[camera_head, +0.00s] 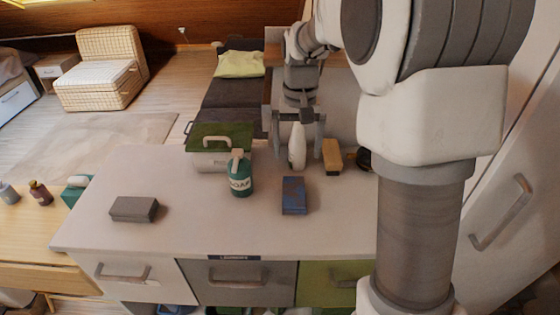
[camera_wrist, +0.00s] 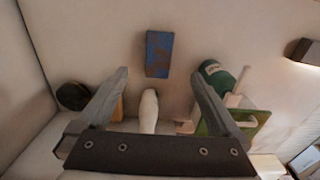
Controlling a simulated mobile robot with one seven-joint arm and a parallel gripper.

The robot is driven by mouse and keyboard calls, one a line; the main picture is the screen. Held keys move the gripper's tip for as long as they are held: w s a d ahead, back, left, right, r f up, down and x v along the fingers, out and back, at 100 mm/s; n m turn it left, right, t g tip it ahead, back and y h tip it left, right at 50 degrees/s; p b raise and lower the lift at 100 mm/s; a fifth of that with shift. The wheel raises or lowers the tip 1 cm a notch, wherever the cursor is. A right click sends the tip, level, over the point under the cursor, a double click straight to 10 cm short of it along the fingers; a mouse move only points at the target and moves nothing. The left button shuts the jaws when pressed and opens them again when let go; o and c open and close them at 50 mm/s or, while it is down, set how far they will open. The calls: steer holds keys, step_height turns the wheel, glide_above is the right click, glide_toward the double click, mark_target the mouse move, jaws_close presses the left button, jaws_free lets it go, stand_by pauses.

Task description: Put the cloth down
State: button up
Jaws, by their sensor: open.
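My gripper (camera_head: 299,140) is over the back of the white counter, fingers wide apart. In the wrist view my gripper (camera_wrist: 162,76) holds nothing. A flat blue patterned rectangle (camera_head: 294,195), perhaps the folded cloth, lies on the counter in front of the gripper; it also shows beyond the fingertips in the wrist view (camera_wrist: 159,54). A yellow-green cloth-like piece (camera_head: 239,64) lies on the dark bench behind. I cannot tell for certain which is the task's cloth. A white bottle (camera_head: 297,146) appears between the fingers, apparently ungripped.
A green soap bottle (camera_head: 240,175), a green-lidded box (camera_head: 220,146), a tan block (camera_head: 332,156) and a dark round thing (camera_wrist: 73,96) stand near the gripper. A grey block (camera_head: 134,209) lies left. The counter's front middle (camera_head: 215,225) is clear.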

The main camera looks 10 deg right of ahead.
mark_target(294, 198)
step_height(294, 198, down, 18)
steer(key=shift+r+b, duration=0.1)
steer(key=shift+b, duration=0.9)
steer(key=c, duration=1.3)
steer(key=shift+o, duration=0.2)
steer(key=shift+w+r, duration=0.1)
steer(key=shift+r, duration=0.35)
steer(key=r, duration=0.2)
steer(key=d+r, duration=0.1)
steer(key=r, duration=0.1)
steer(key=shift+s+p, duration=0.25)
steer(key=shift+p, duration=0.05)
steer(key=s+d+r, duration=0.5)
steer(key=d+r, duration=0.1)
steer(key=d, duration=0.2)
steer(key=a+f+p, duration=0.1)
steer(key=a+f, duration=0.2)
steer(key=w+a+f+n, duration=0.1)
steer(key=a+f, duration=0.1)
steer(key=a, duration=0.1)
steer(key=a+f+n+p, duration=0.1)
steer(key=a+f, duration=0.2)
steer(key=shift+w+a+f+p, duration=0.15)
steer(key=shift+a+f+p, duration=0.1)
steer(key=shift+f+p, duration=0.1)
